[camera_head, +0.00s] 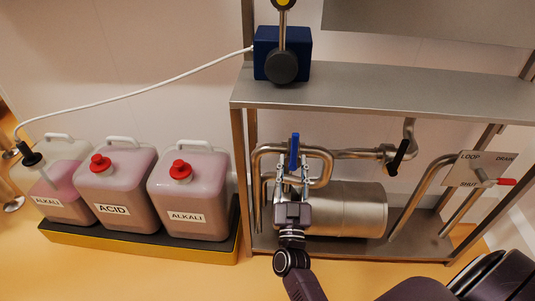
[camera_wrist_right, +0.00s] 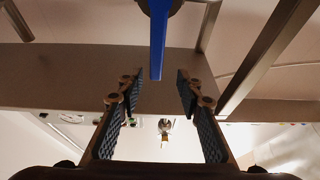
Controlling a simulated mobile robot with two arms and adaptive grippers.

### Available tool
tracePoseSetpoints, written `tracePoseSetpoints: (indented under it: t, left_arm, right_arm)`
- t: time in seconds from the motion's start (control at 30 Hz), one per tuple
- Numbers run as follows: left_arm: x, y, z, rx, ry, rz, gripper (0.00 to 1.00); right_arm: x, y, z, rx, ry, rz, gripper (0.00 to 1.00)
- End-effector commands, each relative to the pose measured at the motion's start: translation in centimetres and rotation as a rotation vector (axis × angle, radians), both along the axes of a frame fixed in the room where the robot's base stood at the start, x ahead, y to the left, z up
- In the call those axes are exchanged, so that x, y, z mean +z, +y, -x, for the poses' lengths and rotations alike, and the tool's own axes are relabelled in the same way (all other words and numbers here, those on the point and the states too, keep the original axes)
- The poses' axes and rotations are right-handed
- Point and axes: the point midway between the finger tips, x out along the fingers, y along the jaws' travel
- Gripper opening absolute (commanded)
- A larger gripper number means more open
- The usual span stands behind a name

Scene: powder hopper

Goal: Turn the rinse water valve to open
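A valve with an upright blue lever handle (camera_head: 294,150) sits on the steel piping under the shelf. I see no label on it. In the right wrist view the blue handle (camera_wrist_right: 159,40) hangs down from the top, its end between my fingertips in the picture. My right gripper (camera_head: 291,171) is just below and in front of the handle, fingers pointing at the pipes. Its two fingers (camera_wrist_right: 160,84) are open, with a gap on both sides of the handle. I cannot tell whether the handle lies between them in depth. My left gripper is not in view.
A black-handled valve (camera_head: 398,157) and a red-handled valve (camera_head: 505,181) with a LOOP, DRAIN, SHUT plate are to the right. A steel cylinder (camera_head: 345,210) lies behind my gripper. The steel shelf (camera_head: 380,90) is above. Jugs, including the ACID jug (camera_head: 115,185), stand left.

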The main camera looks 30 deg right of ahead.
Motion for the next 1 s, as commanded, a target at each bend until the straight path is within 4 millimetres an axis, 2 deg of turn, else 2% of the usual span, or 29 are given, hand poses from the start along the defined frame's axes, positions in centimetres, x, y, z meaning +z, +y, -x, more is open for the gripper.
tracePoseSetpoints:
  t: [0.17,0.6,0.97,1.0]
  left_arm:
    - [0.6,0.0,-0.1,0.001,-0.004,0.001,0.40]
    - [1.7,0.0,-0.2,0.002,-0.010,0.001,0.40]
    - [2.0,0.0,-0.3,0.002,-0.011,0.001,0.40]
    - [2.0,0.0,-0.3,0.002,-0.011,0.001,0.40]
  right_arm:
    - [1.4,-1.2,-0.2,-0.031,-0.035,0.005,0.33]
    - [3.7,-4.1,-5.2,-0.028,-0.031,0.005,0.33]
    - [3.9,-4.4,-5.8,-0.026,-0.029,0.003,0.33]
    - [3.9,-4.4,-5.8,-0.026,-0.029,0.003,0.31]
